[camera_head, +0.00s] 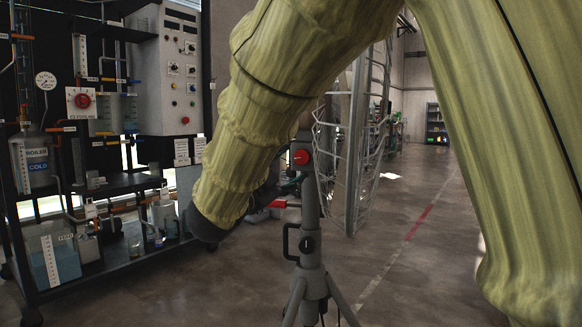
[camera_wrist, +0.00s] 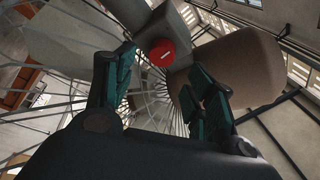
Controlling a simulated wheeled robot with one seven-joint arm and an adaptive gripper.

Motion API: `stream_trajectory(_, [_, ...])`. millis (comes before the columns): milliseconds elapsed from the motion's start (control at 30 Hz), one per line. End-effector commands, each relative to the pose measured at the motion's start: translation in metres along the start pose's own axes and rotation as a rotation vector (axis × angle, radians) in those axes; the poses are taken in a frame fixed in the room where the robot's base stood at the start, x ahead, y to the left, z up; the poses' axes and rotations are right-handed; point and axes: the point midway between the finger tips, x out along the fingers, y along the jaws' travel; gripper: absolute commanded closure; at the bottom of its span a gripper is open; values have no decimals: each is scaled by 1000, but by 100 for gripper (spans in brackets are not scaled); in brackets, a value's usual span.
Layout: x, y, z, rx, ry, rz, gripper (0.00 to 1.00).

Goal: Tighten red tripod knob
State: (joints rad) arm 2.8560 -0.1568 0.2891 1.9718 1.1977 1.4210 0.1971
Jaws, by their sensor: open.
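The red tripod knob (camera_head: 301,157) is a round red disc on the upper part of the grey tripod (camera_head: 309,215) in the head view. In the wrist view the red knob (camera_wrist: 162,52) shows a short pale mark on its face. It lies beyond my gripper (camera_wrist: 165,75), roughly between the two fingertips. The gripper's fingers have teal pads and are spread open, with nothing between them. In the head view my arm in its yellow-green cover hides most of the gripper; part of it shows just left of the tripod post. Contact with the knob cannot be made out.
A rack with a boiler tank (camera_head: 33,160), pipes and vessels stands at the left. A grey control panel (camera_head: 172,75) hangs behind it. A caged ladder (camera_head: 357,130) stands behind the tripod. The tripod's legs spread at the bottom. Open floor (camera_head: 420,240) lies to the right.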

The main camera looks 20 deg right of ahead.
Motion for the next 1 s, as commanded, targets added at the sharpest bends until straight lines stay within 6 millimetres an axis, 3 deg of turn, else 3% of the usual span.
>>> stream_trajectory(300, [41, 1, 2, 1, -2, 0, 45])
stream_trajectory(767, [51, -1, 1, 0, -3, -2, 45])
stream_trajectory(1000, [50, -1, 2, -1, -3, -2, 87])
